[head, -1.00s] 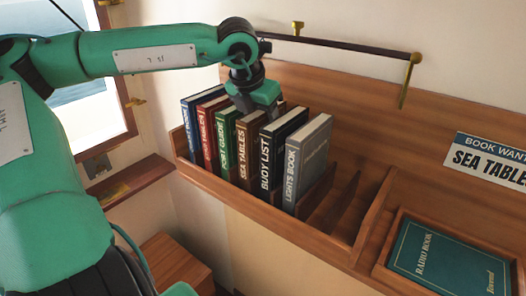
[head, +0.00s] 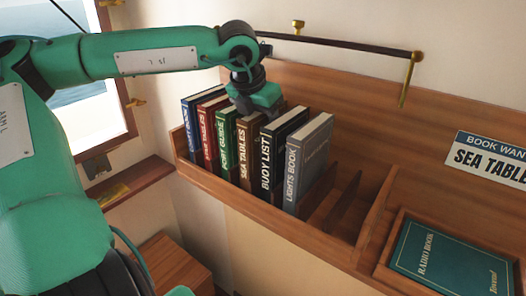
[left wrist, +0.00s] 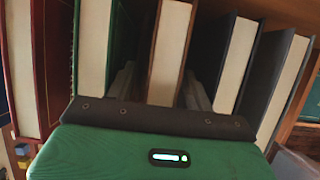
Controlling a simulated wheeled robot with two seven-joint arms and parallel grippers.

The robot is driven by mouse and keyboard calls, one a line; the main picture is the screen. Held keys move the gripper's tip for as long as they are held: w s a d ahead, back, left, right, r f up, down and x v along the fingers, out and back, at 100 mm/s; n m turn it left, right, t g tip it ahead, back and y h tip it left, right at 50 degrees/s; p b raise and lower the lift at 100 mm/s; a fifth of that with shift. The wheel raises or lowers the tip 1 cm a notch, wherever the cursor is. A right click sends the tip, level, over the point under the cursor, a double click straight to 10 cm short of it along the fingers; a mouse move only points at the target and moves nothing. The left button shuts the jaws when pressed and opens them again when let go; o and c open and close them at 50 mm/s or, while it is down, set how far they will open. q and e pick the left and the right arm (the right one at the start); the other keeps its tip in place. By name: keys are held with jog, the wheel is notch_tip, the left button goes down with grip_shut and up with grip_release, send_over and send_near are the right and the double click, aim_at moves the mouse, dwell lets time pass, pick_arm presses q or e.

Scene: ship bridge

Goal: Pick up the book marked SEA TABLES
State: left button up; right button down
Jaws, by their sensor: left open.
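The SEA TABLES book (head: 243,155) has a brown spine and stands upright on the shelf, between the green PORT GUIDE (head: 222,147) and the black BUOY LIST (head: 266,163). My left gripper (head: 260,108) is above and behind these books, pointing down, and hides part of their tops. In the left wrist view, the brown book (left wrist: 170,50) lies between the two open fingers (left wrist: 158,85), one in the gap on each side. Their tips are partly hidden between the books. The gripper is not closed on the book. My right gripper is out of view.
A blue book (head: 190,130), a red book (head: 207,137) and the grey LIGHTS BOOK (head: 307,165) share the row. Empty slots (head: 335,208) lie to its right. A RADIO BOOK (head: 450,262) lies in a tray. A rail (head: 340,45) runs above; a sign (head: 490,160) reads SEA TABLES.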

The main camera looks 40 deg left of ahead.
pick_arm(q)
jog(key=shift+f+b, duration=0.1)
jog(key=shift+b, duration=0.2)
dwell(0.4)
grip_shut()
